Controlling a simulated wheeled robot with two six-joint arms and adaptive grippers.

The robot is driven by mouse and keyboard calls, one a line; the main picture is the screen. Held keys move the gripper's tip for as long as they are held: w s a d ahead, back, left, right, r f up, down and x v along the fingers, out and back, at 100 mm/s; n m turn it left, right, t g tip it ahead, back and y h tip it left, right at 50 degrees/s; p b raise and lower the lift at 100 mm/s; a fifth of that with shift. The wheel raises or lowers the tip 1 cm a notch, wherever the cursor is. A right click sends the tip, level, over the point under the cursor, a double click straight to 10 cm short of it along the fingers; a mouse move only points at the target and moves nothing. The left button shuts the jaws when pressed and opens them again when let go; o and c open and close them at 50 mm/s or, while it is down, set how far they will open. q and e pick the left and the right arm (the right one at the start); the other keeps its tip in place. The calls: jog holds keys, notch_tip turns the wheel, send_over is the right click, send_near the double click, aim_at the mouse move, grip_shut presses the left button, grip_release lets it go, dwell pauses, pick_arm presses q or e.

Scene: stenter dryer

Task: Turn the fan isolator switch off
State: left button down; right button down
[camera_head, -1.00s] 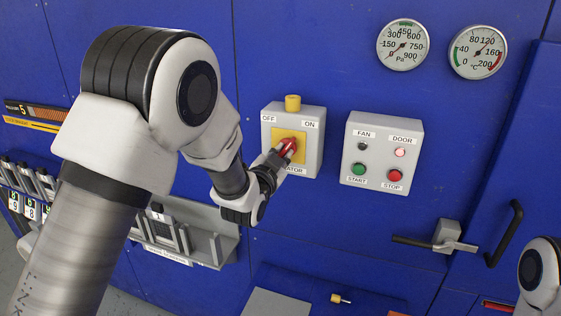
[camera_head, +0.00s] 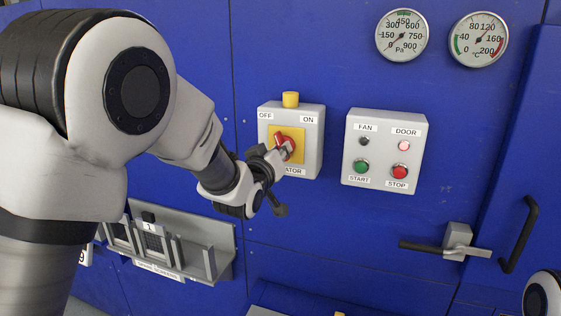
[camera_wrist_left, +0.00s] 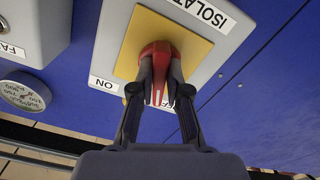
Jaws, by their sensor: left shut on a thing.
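The isolator (camera_head: 313,142) is a grey box with a yellow plate and a red handle (camera_head: 281,139). Its OFF label is at the upper left and its ON label at the upper right. My left gripper (camera_head: 284,153) is shut on the red handle, which leans to the upper left, towards OFF. In the left wrist view, the fingers of the left gripper (camera_wrist_left: 161,82) hold both sides of the red handle (camera_wrist_left: 158,50). The handle's white line points towards the OFF label, partly hidden behind the fingers. My right gripper is out of view.
A grey box (camera_head: 384,150) with FAN and DOOR lamps and START and STOP buttons is right of the isolator. A yellow knob (camera_head: 290,99) tops the isolator. A door lever (camera_head: 458,240) is at lower right, a grey rack (camera_head: 205,257) at lower left. Two gauges hang above.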

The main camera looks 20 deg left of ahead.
pick_arm(q)
jog(key=n, duration=0.1)
jog(key=n+b, duration=0.1)
jog(key=n, duration=0.1)
jog(key=n+b, duration=0.1)
jog(key=shift+r+n, duration=0.25)
jog(key=shift+n, duration=0.05)
jog(key=shift+b, duration=0.3)
jog(key=c, duration=1.2)
grip_release()
jog(key=shift+o, duration=0.2)
jog(key=shift+s+a, duration=0.1)
jog(key=shift+f, duration=0.1)
jog(key=shift+s, duration=0.1)
